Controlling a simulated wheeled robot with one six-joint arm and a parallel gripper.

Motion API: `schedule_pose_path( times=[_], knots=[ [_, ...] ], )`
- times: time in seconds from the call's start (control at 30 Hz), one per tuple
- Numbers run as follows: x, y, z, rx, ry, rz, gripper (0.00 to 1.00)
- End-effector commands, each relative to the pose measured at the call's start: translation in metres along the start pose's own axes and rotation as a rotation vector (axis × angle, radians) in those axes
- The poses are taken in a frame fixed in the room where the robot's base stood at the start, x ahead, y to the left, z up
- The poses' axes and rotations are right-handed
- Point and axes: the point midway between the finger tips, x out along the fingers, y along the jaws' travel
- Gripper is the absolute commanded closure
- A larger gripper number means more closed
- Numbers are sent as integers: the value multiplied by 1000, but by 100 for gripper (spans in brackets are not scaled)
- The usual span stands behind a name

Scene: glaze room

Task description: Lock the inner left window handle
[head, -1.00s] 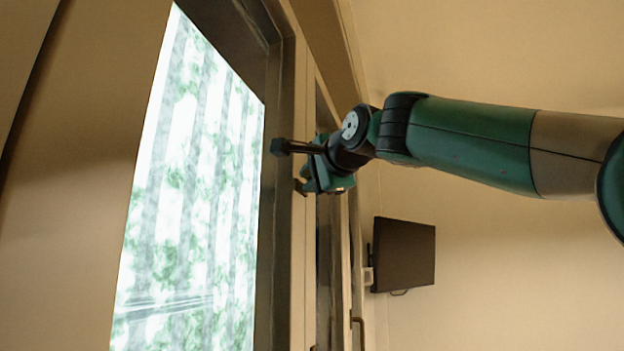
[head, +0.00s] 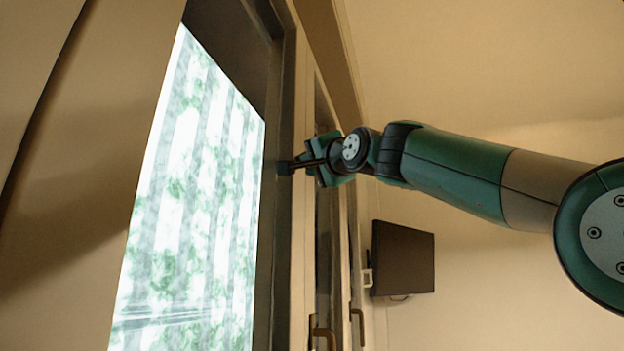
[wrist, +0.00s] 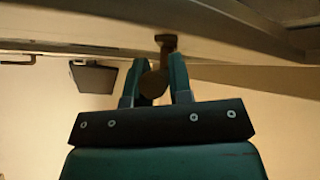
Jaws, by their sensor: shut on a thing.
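My gripper (head: 314,163) is at the window frame (head: 301,230) in the head view, at about the height of the upper part of the bright pane. In the wrist view, my gripper (wrist: 158,66) has its two green fingers shut on a brown window handle (wrist: 166,43). The handle's rounded grip lies between the fingers, and its stem reaches up to the pale frame.
Two more brass handles, a nearer one (head: 323,335) and a farther one (head: 358,326), show lower on the window row. A dark wall screen (head: 403,258) hangs beyond the arm. A bright glass pane (head: 195,190) is at left. The space at lower right is clear.

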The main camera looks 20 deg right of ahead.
Motion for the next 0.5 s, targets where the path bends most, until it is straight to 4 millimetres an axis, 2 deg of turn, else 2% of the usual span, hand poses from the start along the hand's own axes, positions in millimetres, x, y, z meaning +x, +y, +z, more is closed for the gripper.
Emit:
schedule_pose_path(
  times=[0.03, 0.5],
  knots=[
    [-1, 12, 5, -30, 9, -27, 100],
    [10, 35, 0, -340, 93, -334, 100]
  ],
)
